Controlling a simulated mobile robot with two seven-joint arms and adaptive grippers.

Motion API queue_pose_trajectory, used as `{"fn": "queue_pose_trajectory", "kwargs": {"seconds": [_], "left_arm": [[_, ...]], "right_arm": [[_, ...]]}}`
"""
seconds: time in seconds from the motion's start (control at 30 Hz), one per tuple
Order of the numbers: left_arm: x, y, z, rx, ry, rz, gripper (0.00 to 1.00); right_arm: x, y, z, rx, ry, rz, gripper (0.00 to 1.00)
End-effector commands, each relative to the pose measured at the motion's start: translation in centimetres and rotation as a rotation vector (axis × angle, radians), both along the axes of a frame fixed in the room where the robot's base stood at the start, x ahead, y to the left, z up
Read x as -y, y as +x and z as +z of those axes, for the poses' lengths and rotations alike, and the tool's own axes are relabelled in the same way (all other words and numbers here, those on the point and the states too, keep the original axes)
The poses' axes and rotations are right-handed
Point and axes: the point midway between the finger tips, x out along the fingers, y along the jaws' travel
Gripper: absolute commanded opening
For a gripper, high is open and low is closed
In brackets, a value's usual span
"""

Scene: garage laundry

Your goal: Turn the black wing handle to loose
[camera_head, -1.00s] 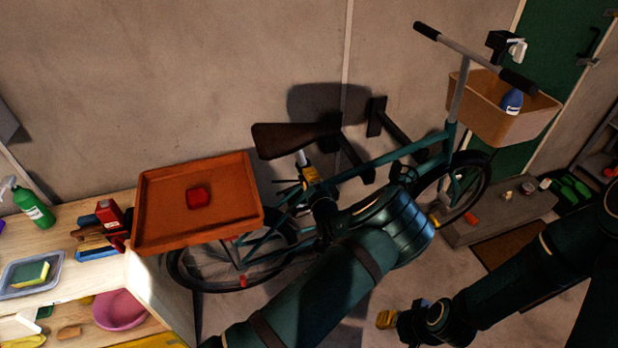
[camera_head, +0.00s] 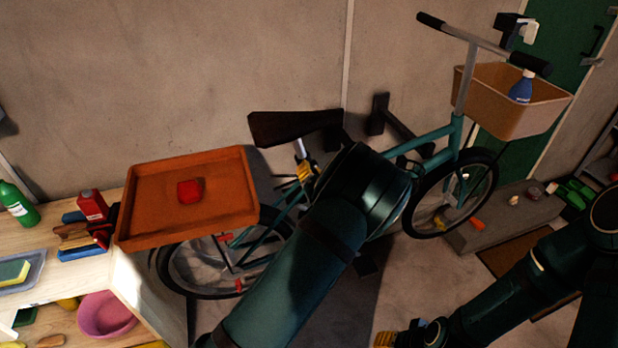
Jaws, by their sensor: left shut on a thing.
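The teal bicycle (camera_head: 435,146) stands along the wall, with its dark saddle (camera_head: 290,128) on a silver seat post (camera_head: 300,149). My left gripper (camera_head: 304,171) is at the foot of the seat post, its yellow fingertips just under the saddle. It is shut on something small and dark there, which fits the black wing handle. The handle itself is mostly hidden by the gripper and my arm, so its angle cannot be read. My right gripper (camera_head: 386,339) is low at the bottom edge, far from the bicycle's clamp and partly cut off.
An orange tray (camera_head: 140,198) with a red object (camera_head: 190,190) sits over the rear wheel, beside the wooden bench (camera_head: 125,285). A tan basket (camera_head: 505,115) with a blue spray bottle (camera_head: 521,88) hangs at the handlebar. A dark wall bracket (camera_head: 378,114) is behind the frame.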

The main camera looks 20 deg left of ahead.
Motion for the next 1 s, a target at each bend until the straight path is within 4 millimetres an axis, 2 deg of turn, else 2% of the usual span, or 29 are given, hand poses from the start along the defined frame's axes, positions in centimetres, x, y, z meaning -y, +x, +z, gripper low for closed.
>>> {"fn": "queue_pose_trajectory", "kwargs": {"seconds": [0.03, 0.47, 0.7, 1.0], "left_arm": [[-0.2, 0.1, 0.0, 0.035, -0.038, 0.004, 0.0], [-0.3, 0.1, 0.0, 0.263, -0.374, 0.003, 0.0], [-0.3, 0.1, 0.1, 0.374, -0.536, 0.002, 0.0], [-0.3, 0.1, 0.2, 0.463, -0.667, 0.002, 0.0]], "right_arm": [[0.0, -0.2, -0.9, -0.004, 0.001, 0.004, 0.47], [-0.3, -1.5, -5.0, -0.033, 0.008, 0.027, 0.47], [-0.2, -1.0, -7.1, -0.022, 0.005, 0.024, 0.47], [-0.2, -0.6, -8.7, -0.013, 0.004, 0.021, 0.47]]}}
